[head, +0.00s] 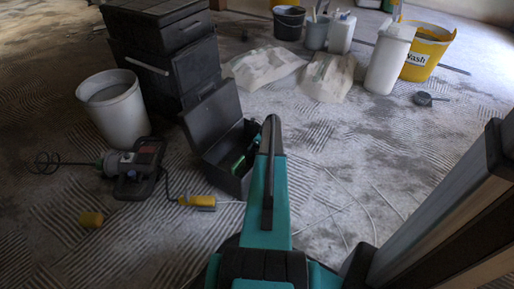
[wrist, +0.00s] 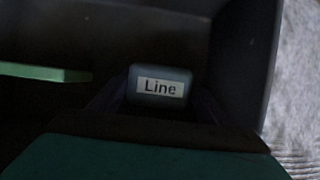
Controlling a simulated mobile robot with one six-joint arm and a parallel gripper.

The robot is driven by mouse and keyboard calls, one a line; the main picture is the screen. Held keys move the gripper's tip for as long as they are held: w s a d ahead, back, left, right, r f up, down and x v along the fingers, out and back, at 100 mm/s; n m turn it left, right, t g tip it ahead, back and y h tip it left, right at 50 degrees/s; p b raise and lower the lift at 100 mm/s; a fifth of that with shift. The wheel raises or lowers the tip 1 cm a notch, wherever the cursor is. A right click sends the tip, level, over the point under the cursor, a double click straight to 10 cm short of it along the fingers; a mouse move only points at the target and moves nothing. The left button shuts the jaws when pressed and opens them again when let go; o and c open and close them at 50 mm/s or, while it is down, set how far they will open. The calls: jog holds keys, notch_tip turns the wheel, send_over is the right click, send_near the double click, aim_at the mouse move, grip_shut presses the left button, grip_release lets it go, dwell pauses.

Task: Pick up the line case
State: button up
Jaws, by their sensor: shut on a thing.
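The line case (wrist: 160,75), a small dark grey-blue block with a white label reading "Line", sits between the fingers of my gripper (wrist: 157,102) in the wrist view. The gripper is shut on it. Both are inside a dark open box (wrist: 244,62), whose wall rises on the right. In the head view my teal arm reaches down to the open dark box (head: 218,164), with its lid raised to the left. The case and the fingertips are hidden there. Whether the case touches the box's floor cannot be told.
A green item (wrist: 45,72) lies left of the case inside the box. A dark storage stack (head: 170,55), a pale bucket (head: 116,115) and a corded power tool (head: 138,168) stand left. Sacks (head: 265,66) and a yellow Wash bucket (head: 424,55) are behind. Floor right is mostly clear.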

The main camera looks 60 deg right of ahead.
notch_tip(320, 180, up, 10)
jog(key=p, duration=0.3)
jog(key=shift+p, duration=0.35)
dwell(0.4)
